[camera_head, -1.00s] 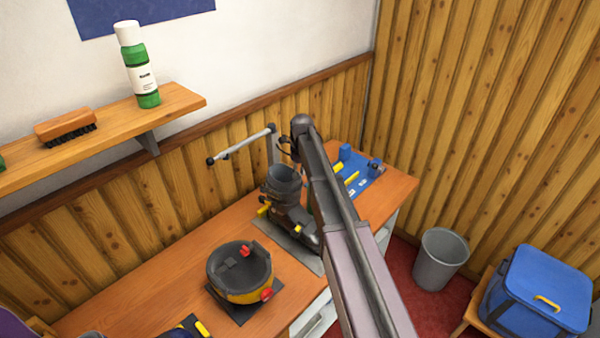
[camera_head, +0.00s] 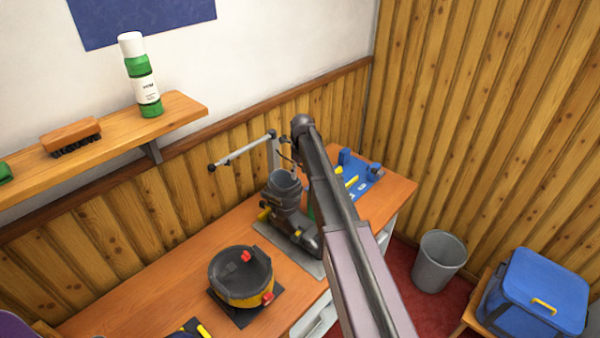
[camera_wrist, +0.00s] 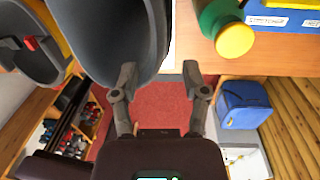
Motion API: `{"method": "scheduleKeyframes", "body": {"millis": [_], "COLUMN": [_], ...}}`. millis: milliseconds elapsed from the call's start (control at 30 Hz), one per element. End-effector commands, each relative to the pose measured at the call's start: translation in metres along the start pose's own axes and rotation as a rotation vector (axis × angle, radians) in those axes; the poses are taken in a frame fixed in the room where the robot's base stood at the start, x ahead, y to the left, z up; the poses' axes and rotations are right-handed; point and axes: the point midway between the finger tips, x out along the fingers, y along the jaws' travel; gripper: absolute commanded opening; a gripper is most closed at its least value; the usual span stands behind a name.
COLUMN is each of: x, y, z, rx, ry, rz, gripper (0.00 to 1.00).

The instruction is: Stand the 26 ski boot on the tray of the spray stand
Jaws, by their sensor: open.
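A grey-black ski boot (camera_head: 284,193) stands upright on a grey tray (camera_head: 313,267) at the middle of the bench. Its size mark cannot be read. A stand with a jointed white arm (camera_head: 243,150) rises behind it. In the wrist view the boot's wide grey cuff (camera_wrist: 105,35) fills the upper middle, close to the fingers. My gripper (camera_wrist: 160,79) is open, with the left finger overlapping the cuff's edge in the picture and the right finger to the right of it. I cannot tell whether either touches. In the head view my arm hides the gripper and part of the boot's right side.
A round black-and-yellow device (camera_head: 240,277) with red knobs sits left of the boot. A green bottle with a yellow cap (camera_wrist: 233,38) is close on the right in the wrist view. A blue mat (camera_head: 362,183) with small items lies at the far right. A grey bin (camera_head: 437,262) stands on the floor.

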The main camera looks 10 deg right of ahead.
Motion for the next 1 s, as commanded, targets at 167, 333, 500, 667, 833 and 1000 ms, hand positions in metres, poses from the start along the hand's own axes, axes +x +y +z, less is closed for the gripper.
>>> {"method": "scheduleKeyframes", "body": {"millis": [167, 333, 500, 667, 833, 1000], "x": [-0.02, -0.034, -0.048, -0.062, -0.076, -0.087], "y": [0.0, 0.0, 0.0, 0.0, 0.0, 0.0], "z": [0.0, 0.0, 0.0, 0.0, 0.0, 0.0], "rx": [0.0, 0.0, 0.0, 0.001, 0.001, 0.001], "ry": [0.0, 0.0, 0.0, 0.0, 0.0, 0.0], "rz": [0.0, 0.0, 0.0, 0.0, 0.0, 0.0], "gripper": [0.58, 0.58, 0.58, 0.58, 0.58, 0.58]}}
